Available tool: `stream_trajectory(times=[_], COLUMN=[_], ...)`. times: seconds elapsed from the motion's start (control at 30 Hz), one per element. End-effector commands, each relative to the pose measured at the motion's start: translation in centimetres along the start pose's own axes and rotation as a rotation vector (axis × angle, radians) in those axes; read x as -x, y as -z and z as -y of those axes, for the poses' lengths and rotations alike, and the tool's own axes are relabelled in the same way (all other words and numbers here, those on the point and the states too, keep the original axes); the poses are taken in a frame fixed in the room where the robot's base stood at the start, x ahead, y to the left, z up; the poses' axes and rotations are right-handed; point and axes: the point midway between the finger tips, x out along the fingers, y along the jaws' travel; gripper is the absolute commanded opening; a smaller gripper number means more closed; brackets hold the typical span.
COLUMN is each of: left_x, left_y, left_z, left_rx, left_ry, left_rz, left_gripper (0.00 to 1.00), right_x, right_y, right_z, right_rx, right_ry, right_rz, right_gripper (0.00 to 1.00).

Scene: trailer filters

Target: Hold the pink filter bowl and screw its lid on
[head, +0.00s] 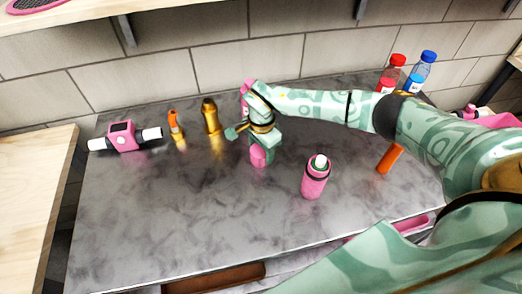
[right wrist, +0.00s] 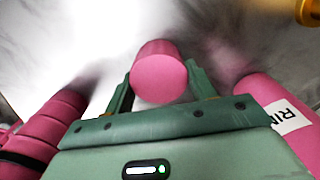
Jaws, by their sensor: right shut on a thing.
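My right gripper (head: 258,143) points down over the middle of the table. It is shut on a small, plain pink cylinder (head: 258,157), whose round end faces the camera between the fingers in the right wrist view (right wrist: 158,80). I cannot tell whether this cylinder is the lid. A pink bowl-like vessel (head: 314,185) with a dark band and a green and white top stands upright to the right, apart from the gripper. A ribbed pink body with a black band (right wrist: 45,130) shows at left in the right wrist view. My left gripper is not in view.
A labelled pink bottle (right wrist: 280,110) stands close beside the right gripper. Gold (head: 211,117) and orange (head: 175,125) bottles and a pink device with white pipe ends (head: 123,137) stand left. The front left of the table is clear.

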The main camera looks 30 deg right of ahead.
Motion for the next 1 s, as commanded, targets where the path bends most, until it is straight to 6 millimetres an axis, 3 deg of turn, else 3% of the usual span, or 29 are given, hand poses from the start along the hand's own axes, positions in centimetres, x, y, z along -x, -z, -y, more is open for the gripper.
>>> stream_trajectory(times=[0.5, 0.97, 1.0], left_x=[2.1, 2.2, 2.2], left_y=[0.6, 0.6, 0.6], left_z=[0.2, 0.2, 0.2], left_rx=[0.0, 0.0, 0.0], left_ry=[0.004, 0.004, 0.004], left_rz=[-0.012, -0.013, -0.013], left_gripper=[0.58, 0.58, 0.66], right_x=[8.9, 9.9, 9.9], right_y=[0.1, 0.0, 0.0], right_z=[0.1, 0.0, 0.0], right_rx=[-0.001, 0.0, 0.0], right_ry=[0.003, 0.0, 0.0], right_rz=[-0.001, 0.0, 0.0], right_gripper=[0.34, 0.34, 0.34])
